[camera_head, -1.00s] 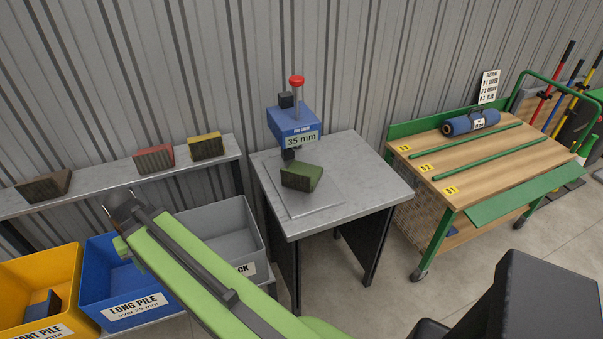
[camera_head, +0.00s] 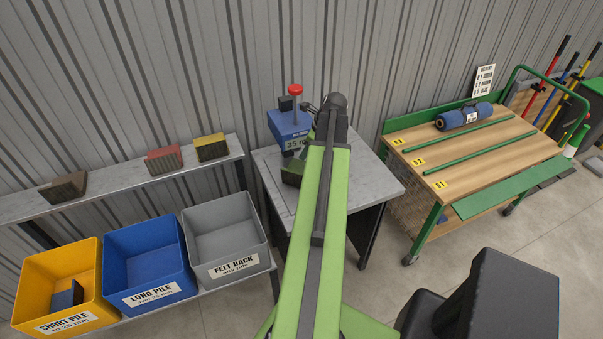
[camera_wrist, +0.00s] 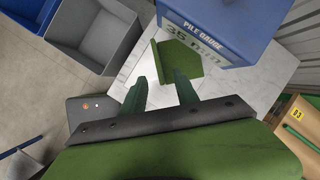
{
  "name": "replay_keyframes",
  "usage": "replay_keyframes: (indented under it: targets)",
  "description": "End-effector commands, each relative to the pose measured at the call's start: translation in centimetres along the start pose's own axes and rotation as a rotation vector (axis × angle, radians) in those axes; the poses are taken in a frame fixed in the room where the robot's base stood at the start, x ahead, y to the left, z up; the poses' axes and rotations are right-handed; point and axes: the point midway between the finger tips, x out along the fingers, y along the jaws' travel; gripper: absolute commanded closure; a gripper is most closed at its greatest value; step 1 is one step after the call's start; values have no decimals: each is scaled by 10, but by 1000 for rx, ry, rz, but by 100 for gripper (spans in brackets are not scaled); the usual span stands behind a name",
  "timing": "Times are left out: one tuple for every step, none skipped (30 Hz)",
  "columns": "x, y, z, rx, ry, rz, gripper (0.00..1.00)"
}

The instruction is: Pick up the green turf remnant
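The green turf remnant (camera_head: 291,172) lies on the grey metal table (camera_head: 378,182) at the foot of the blue pile gauge (camera_head: 287,124). My arm covers part of it in the head view. In the wrist view the remnant (camera_wrist: 181,60) shows whole or nearly so, just beyond my fingertips and beside the gauge (camera_wrist: 222,28). My gripper (camera_wrist: 160,77) is open, its two dark green fingers apart with nothing between them. The fingers look apart from the remnant, but the height gap is hard to tell. The fingers are hidden by my arm in the head view.
The tall gauge stands close behind the remnant. Left are yellow (camera_head: 38,292), blue (camera_head: 120,262) and grey (camera_head: 245,237) bins, with a shelf (camera_head: 120,182) of three turf pieces above. Right is a wooden-topped cart (camera_head: 470,150) with a blue roll (camera_head: 465,117).

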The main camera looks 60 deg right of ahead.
Motion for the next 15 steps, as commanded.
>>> replay_keyframes:
  targets:
    - [10,0,-2,-1,0,0,64]
    - [16,0,-2,-2,0,0,64]
    - [23,0,-3,-2,0,0,64]
    - [30,1,-3,-3,0,1,64]
    - [37,1,-4,-3,1,1,64]
    - [46,1,-4,-4,1,1,64]
    - [54,1,-4,-4,1,1,64]
    - [61,1,-4,-4,1,1,64]
    - [70,1,-4,-4,1,1,64]
    - [77,1,-4,-4,1,1,64]
    - [83,1,-4,-4,1,1,64]
    - [92,1,-4,-4,1,1,64]
    - [99,1,-4,-4,1,1,64]
    - [105,1,-4,-4,1,1,64]
    - [112,1,-4,-5,1,1,64]
